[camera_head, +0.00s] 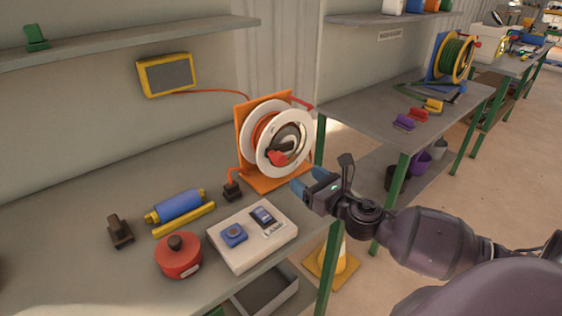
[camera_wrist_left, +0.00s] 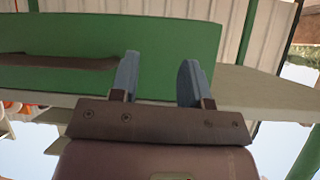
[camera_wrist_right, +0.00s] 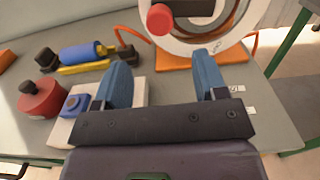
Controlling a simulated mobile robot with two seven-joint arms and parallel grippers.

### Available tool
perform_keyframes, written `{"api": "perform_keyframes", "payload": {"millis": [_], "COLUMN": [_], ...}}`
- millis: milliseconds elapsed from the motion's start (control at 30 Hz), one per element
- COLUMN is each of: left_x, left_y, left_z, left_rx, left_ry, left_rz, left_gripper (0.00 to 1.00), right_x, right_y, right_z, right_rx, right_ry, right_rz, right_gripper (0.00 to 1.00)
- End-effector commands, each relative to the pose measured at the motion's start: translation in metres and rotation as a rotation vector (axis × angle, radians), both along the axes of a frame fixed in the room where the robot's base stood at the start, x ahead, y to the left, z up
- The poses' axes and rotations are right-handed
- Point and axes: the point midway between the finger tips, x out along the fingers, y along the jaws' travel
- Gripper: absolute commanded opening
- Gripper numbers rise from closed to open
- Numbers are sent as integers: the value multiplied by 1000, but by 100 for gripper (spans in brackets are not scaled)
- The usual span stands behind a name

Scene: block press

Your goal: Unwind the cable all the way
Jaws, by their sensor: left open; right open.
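The cable reel (camera_head: 249,138) has white flanges and stands on an orange stand (camera_head: 277,180) at the right end of the near bench. Orange cable (camera_head: 262,130) is wound on it, and a short length runs down to a black plug (camera_head: 231,191) on the bench. A crank with a red knob (camera_head: 278,158) is on the reel's face; the knob also shows in the right wrist view (camera_wrist_right: 160,18). My right gripper (camera_head: 308,180) is open and empty, just right of and below the reel, apart from the knob. My left gripper (camera_wrist_left: 160,75) is open and empty before a green surface.
A white tray with blue parts (camera_head: 252,250), a red pot (camera_head: 178,262), a blue cylinder (camera_head: 178,206) and a yellow bar (camera_head: 184,220) lie on the bench. A yellow-framed box (camera_head: 165,75) is on the wall. An orange cone (camera_head: 340,262) stands on the floor.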

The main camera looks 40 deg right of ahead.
Motion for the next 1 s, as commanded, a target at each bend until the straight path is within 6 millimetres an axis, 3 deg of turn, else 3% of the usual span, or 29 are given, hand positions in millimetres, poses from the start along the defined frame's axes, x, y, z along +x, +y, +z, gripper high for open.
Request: {"api": "perform_keyframes", "payload": {"millis": [600,1000], "left_x": [-4,-6], "left_y": [2,2], "left_z": [-3,-4], "left_rx": [3,3], "left_ry": [9,15], "left_rz": [0,2], "left_gripper": [43,43], "right_x": [82,101], "right_y": [7,8], "right_z": [1,0], "right_rx": [4,3], "right_ry": [-2,0], "right_rz": [0,0], "right_gripper": [65,65]}}
